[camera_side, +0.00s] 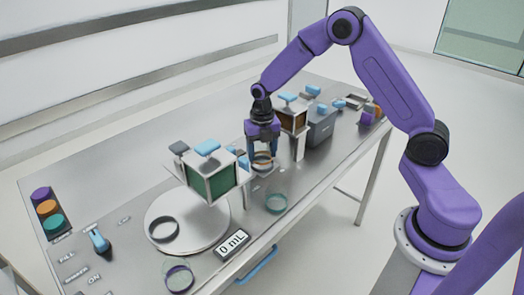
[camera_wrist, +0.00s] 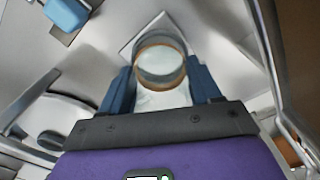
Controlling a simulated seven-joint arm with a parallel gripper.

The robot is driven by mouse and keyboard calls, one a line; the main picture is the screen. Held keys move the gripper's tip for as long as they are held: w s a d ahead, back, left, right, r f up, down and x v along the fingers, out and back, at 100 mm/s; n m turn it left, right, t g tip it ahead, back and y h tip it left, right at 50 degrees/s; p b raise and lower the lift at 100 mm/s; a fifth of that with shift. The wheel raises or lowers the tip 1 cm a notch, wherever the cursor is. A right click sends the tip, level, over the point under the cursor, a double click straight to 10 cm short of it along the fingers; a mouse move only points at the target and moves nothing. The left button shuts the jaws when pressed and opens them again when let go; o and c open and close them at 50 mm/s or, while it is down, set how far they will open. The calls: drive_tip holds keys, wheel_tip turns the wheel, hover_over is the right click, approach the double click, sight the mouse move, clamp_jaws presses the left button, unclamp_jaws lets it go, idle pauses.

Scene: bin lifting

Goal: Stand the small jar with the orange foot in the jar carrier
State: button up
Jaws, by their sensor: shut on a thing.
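My gripper (camera_side: 262,158), purple with blue fingers, is shut on a small clear jar (camera_side: 263,162) with an orange-brown band. In the wrist view the jar (camera_wrist: 160,62) sits between the two fingertips (camera_wrist: 161,85), with a pale square plate (camera_wrist: 132,44) behind it. In the side view the fingers partly cover the jar, below and left of the brown-filled tank (camera_side: 291,119). I cannot tell whether the jar touches a surface. I cannot pick out the jar carrier with certainty; a grey holder with purple and orange parts (camera_side: 371,114) stands at the table's far end.
A green-filled tank (camera_side: 222,181) stands left of my gripper, above a round white plate (camera_side: 205,228) with a dark ring (camera_side: 163,229). A teal-footed jar (camera_side: 276,203) and a purple-footed jar (camera_side: 178,275) stand near the front edge. A grey box (camera_side: 321,128) is to the right.

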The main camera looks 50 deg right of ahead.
drive_tip(key=shift+f, duration=0.8)
idle(0.8)
drive_tip(key=shift+s+f, duration=0.2)
drive_tip(key=shift+f, duration=0.3)
idle(0.5)
drive_tip(key=o, duration=1.3)
drive_tip(key=shift+w+r, duration=0.2)
drive_tip(key=shift+r, duration=3.95)
drive_tip(key=shift+a, duration=0.1)
